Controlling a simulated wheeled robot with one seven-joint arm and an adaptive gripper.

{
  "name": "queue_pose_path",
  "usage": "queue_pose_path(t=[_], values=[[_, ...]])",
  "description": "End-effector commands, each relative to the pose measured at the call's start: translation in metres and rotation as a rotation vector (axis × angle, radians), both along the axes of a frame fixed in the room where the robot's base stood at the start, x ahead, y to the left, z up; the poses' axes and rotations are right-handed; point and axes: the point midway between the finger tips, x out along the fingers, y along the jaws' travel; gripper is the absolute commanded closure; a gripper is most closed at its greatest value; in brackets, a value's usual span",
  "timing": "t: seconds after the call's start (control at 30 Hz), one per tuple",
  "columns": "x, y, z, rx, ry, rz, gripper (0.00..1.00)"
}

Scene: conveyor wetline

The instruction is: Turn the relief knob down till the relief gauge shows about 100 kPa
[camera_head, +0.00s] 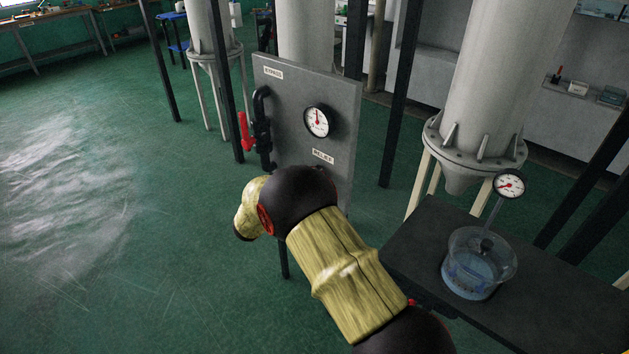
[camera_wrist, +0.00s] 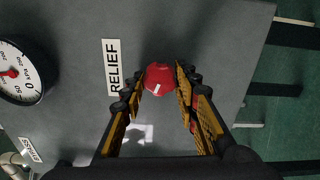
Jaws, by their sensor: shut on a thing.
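The grey panel (camera_head: 345,95) stands upright and carries a round relief gauge (camera_head: 318,120) with a white face. Its red needle points roughly upward in the head view; the scale is too small to read there. The gauge also shows, cut off, at the left of the wrist view (camera_wrist: 22,75). The red relief knob (camera_wrist: 158,77), with a white mark on its face, is beside the RELIEF label (camera_wrist: 113,66). My gripper (camera_wrist: 160,85) is shut on the knob, one finger on each side. In the head view, my arm hides the knob and gripper.
A black pipe with a red-handled valve (camera_head: 246,131) is on the panel's left, below the BYPASS label (camera_head: 273,73). At right, a dark table (camera_head: 425,235) bears a clear bowl of liquid (camera_head: 480,265) and a second gauge (camera_head: 509,184). Dark posts and tanks stand around; the left floor is clear.

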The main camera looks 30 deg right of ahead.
Motion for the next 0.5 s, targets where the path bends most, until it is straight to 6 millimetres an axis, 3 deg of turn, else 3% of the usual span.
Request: queue_pose_path(t=[0.37,0.4,0.5], values=[[-0.0004,0.0006,-0.0028,0.004,0.001,0.002,0.95],[-0.0004,0.0006,-0.0028,0.004,0.001,0.002,0.69],[-0.0003,0.0005,-0.0025,0.003,0.001,0.002,0.63]])
